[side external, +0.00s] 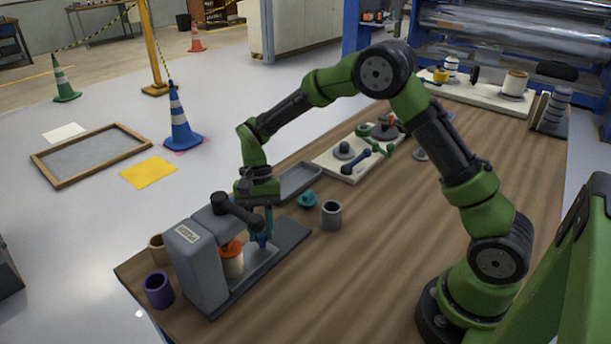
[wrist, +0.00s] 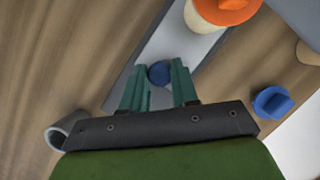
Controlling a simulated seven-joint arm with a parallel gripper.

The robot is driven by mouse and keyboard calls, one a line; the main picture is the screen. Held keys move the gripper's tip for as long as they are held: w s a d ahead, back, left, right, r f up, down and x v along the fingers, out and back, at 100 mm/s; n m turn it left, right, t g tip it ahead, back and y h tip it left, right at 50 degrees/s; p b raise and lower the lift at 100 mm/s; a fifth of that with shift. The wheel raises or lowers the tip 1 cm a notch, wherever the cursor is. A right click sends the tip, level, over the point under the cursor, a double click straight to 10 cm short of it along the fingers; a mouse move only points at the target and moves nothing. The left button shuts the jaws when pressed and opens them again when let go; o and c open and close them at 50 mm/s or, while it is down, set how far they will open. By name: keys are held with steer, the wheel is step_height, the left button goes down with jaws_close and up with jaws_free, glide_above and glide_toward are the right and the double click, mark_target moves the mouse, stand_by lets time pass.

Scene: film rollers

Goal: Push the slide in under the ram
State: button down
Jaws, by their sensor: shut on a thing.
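My gripper (wrist: 159,78) is shut on the blue knob, one green finger on each side. The ram is not clearly visible, so I cannot tell how the cylinder lines up with it.
A grey tube (side external: 331,214) and a teal piece (side external: 308,199) stand right of the press. A purple cup (side external: 158,290) and a tan cup (side external: 157,248) stand left of it. A grey tray (side external: 300,180) lies behind. The table's middle right is clear.

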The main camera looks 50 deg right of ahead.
steer(key=c, duration=1.2)
jaws_free()
steer(key=shift+a, duration=0.4)
steer(key=o, duration=0.3)
steer(key=shift+d, duration=0.1)
steer(key=shift+o, duration=0.2)
steer(key=shift+d+r, duration=0.1)
steer(key=v, duration=1.6)
steer(key=shift+r, duration=0.3)
steer(key=shift+w, duration=0.1)
